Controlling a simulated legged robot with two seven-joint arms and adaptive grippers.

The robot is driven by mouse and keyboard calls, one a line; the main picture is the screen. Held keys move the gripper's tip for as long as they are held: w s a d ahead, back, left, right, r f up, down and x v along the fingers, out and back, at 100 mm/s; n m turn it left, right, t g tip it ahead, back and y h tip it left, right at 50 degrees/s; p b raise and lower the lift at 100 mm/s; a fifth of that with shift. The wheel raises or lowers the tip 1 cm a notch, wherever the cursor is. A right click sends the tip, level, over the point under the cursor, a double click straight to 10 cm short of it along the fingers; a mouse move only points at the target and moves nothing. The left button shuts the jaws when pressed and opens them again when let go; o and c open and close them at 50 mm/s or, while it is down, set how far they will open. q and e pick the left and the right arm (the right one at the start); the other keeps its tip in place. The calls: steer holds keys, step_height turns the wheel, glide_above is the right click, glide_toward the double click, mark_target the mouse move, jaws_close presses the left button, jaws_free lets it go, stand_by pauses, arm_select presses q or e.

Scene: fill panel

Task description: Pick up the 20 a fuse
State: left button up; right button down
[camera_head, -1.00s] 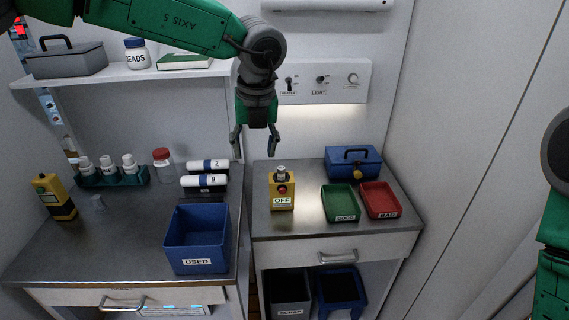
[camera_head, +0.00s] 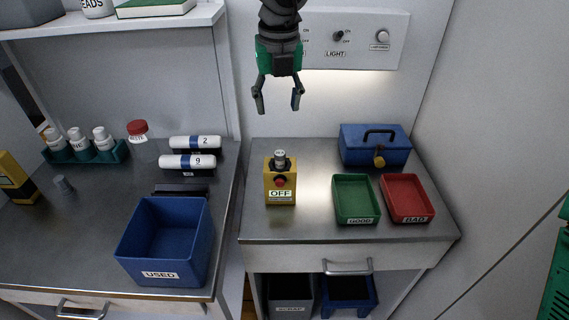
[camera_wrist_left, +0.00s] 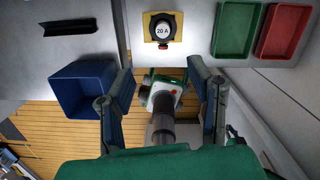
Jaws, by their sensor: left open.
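The 20 A fuse (camera_head: 280,158) is a small grey cylinder standing upright in the top of a yellow box (camera_head: 280,185). The box has a red button and an "OFF" label. In the left wrist view the fuse (camera_wrist_left: 162,30) shows from above, with "20 A" on its pale cap. My left gripper (camera_head: 277,102) is open and empty, apart from the fuse and above it in the head view. In the left wrist view the left gripper (camera_wrist_left: 160,75) has its fingers spread below the fuse. My right gripper is not in view; only part of that arm shows.
A green tray (camera_head: 341,179) and a red tray (camera_head: 392,181) lie right of the box. A blue toolbox (camera_head: 347,153) stands behind them. A blue "USED" bin (camera_head: 133,247) and white cylinders (camera_head: 195,143) are on the left bench. Bare bench surrounds the yellow box.

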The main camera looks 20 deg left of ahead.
mark_target(280, 153)
arm_select(q)
steer(key=f, duration=0.3)
steer(key=w+f, duration=0.1)
steer(key=f, duration=0.3)
steer(key=w+f, duration=0.1)
steer(key=f, duration=0.2)
steer(key=shift+w+a+f+b, duration=0.1)
steer(key=shift+a+f+b, duration=0.05)
steer(key=shift+a+b, duration=0.2)
steer(key=shift+w+d+f+p, duration=0.1)
steer(key=shift+f+p, duration=0.25)
steer(key=shift+f, duration=2.3)
jaws_close()
